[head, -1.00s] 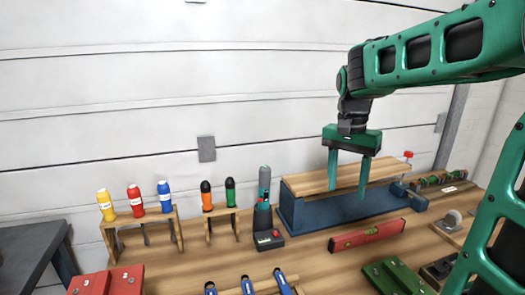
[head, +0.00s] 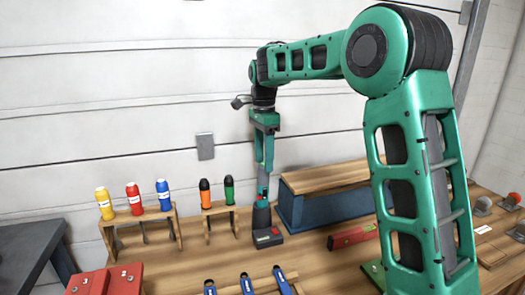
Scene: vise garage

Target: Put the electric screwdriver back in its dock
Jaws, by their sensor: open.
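The electric screwdriver (head: 262,213) stands upright on the workbench in the head view, between the small bottle rack and the blue vise-like block. It has a grey top, a teal band and a dark body. A wide black foot with a red spot (head: 269,238) is at its base; I cannot tell whether this foot is the dock or part of the tool. My gripper (head: 264,168) points down right over the screwdriver's top, seen edge-on, so its fingers overlap. It is open. I cannot tell whether the fingers are beside the grey top or just in front of it.
The blue block with a wooden top (head: 325,178) is close on the right. Blue-handled tools (head: 247,284) lie in front.

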